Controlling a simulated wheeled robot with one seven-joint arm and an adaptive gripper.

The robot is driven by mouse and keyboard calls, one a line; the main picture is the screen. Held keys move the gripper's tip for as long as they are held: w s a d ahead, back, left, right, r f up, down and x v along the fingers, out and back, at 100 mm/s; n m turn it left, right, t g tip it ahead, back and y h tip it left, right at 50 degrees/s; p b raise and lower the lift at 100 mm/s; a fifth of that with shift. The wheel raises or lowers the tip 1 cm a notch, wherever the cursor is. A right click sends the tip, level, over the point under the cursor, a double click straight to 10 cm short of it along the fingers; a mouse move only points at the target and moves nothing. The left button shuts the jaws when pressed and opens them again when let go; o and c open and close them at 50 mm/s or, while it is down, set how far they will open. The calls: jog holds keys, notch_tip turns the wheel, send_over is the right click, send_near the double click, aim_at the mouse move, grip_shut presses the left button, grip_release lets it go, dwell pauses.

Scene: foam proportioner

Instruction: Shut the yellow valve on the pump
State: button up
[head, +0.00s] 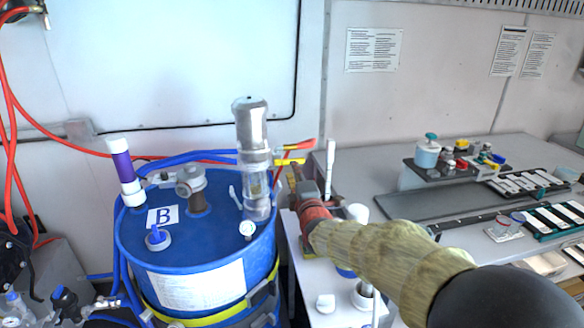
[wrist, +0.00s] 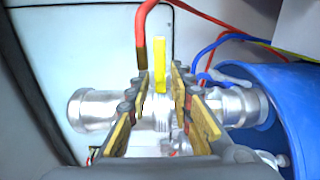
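The yellow valve lever (head: 290,161) sticks out to the right from the upright silver pump (head: 252,140) on the blue drum (head: 200,245). In the wrist view the yellow lever (wrist: 161,66) points up the picture, with the pump body (wrist: 95,110) lying across behind it. My gripper (head: 294,180) is just right of the pump, close to the lever. In the wrist view my gripper (wrist: 161,76) is open, with one finger on each side of the lever and gaps visible. The lever's base is partly hidden between the fingers.
Blue hoses (head: 180,158) curve behind the drum. A purple-and-white tube (head: 123,170) stands at the drum's left. A grey bench (head: 350,165) with trays and small parts lies right.

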jog(key=v, duration=0.6)
jog(key=shift+s, duration=0.3)
